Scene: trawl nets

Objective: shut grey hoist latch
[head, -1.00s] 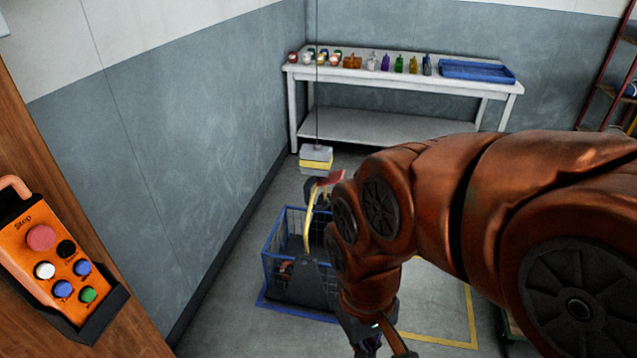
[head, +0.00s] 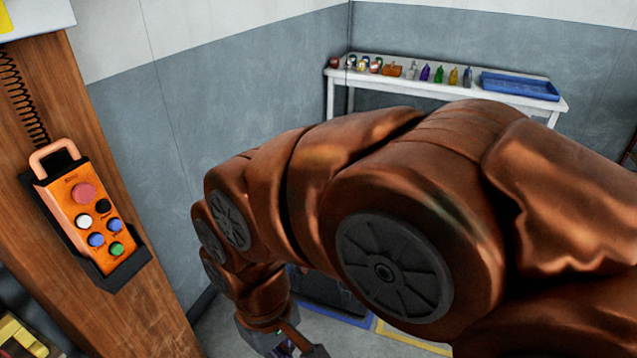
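The hoist and its grey latch are not in view now; my own arm covers the middle of the head view, where they would be. My gripper (head: 290,348) is at the bottom edge of the view, partly cut off. Its fingers are too cropped to tell whether they are open or shut.
An orange push-button pendant (head: 92,222) hangs in a dark holder on a wooden post (head: 150,310) at the left. A white table (head: 440,88) with small bottles and a blue tray (head: 520,86) stands at the back wall. Yellow tape (head: 415,340) marks the floor.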

